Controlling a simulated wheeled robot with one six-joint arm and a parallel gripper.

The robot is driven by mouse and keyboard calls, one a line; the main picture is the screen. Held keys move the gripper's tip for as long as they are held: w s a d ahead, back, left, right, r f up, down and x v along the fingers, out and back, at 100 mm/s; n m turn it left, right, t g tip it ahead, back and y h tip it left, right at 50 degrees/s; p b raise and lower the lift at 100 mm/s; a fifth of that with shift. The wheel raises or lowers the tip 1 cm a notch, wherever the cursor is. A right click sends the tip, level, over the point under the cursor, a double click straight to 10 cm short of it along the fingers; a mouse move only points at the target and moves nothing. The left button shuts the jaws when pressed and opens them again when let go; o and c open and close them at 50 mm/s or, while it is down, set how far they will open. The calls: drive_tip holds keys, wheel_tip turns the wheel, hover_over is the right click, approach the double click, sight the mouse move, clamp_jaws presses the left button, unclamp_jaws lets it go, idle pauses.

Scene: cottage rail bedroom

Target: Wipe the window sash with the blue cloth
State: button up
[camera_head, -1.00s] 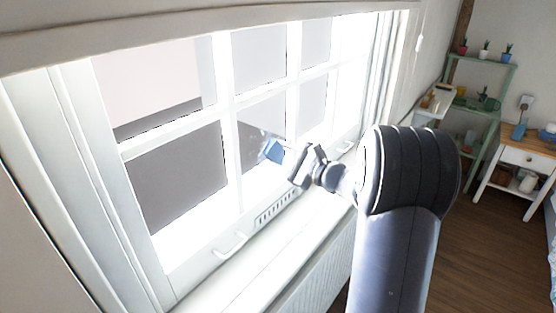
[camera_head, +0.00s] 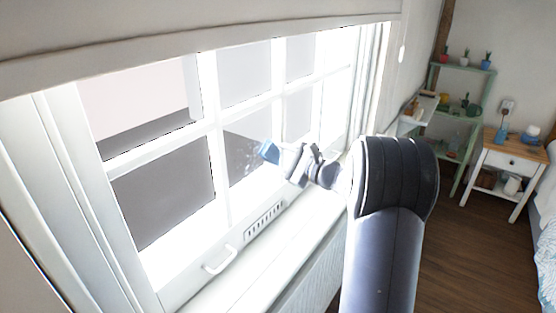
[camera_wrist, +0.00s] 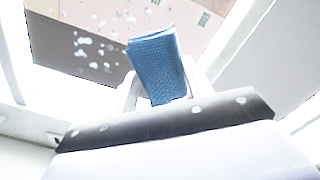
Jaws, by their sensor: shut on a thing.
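The white window sash (camera_head: 218,170) with several panes fills the left and middle of the head view. My gripper (camera_head: 284,153) is in front of a lower pane and is shut on the folded blue cloth (camera_head: 269,152). The cloth also shows in the wrist view (camera_wrist: 158,66), sticking out beyond the fingers. Pale spots (camera_wrist: 95,45) mark the pane beside the cloth in the wrist view. I cannot tell whether the cloth touches the glass.
A white handle (camera_head: 221,260) and a slotted vent (camera_head: 264,221) are on the lower sash rail. The sill (camera_head: 290,250) below looks clear. A green shelf (camera_head: 461,68) with potted plants and a small white table (camera_head: 512,162) stand at the right.

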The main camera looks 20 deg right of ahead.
sight(275, 146)
drive_tip(key=shift+r, duration=0.45)
drive_tip(key=shift+s+a+f+b, duration=0.15)
drive_tip(key=shift+s+a+b, duration=0.6)
drive_tip(key=shift+a, duration=0.25)
drive_tip(key=shift+s+a+b, duration=0.8)
drive_tip(key=shift+s+a, duration=0.05)
drive_tip(key=shift+a, duration=0.3)
drive_tip(key=shift+s+a+b, duration=0.75)
drive_tip(key=shift+s+a, duration=0.1)
drive_tip(key=shift+a, duration=0.25)
drive_tip(key=shift+s+a+b, duration=0.45)
drive_tip(key=shift+s+a, duration=0.05)
drive_tip(key=shift+a, duration=0.25)
drive_tip(key=shift+s+a+b, duration=0.45)
drive_tip(key=shift+a, duration=0.25)
drive_tip(key=shift+s+a, duration=0.15)
drive_tip(key=shift+a, duration=0.05)
drive_tip(key=shift+r+p, duration=0.8)
drive_tip(key=shift+r, duration=0.55)
drive_tip(key=shift+w+d+f+p, duration=0.1)
drive_tip(key=shift+w+d+p, duration=0.1)
drive_tip(key=shift+w+d, duration=1.2)
drive_tip(key=shift+w+d+r+p, duration=0.1)
drive_tip(key=shift+w+d+p, duration=0.1)
drive_tip(key=shift+w+d, duration=1.2)
drive_tip(key=shift+w+d+f+p, duration=0.15)
drive_tip(key=shift+w+d, duration=0.55)
drive_tip(key=shift+d, duration=1.4)
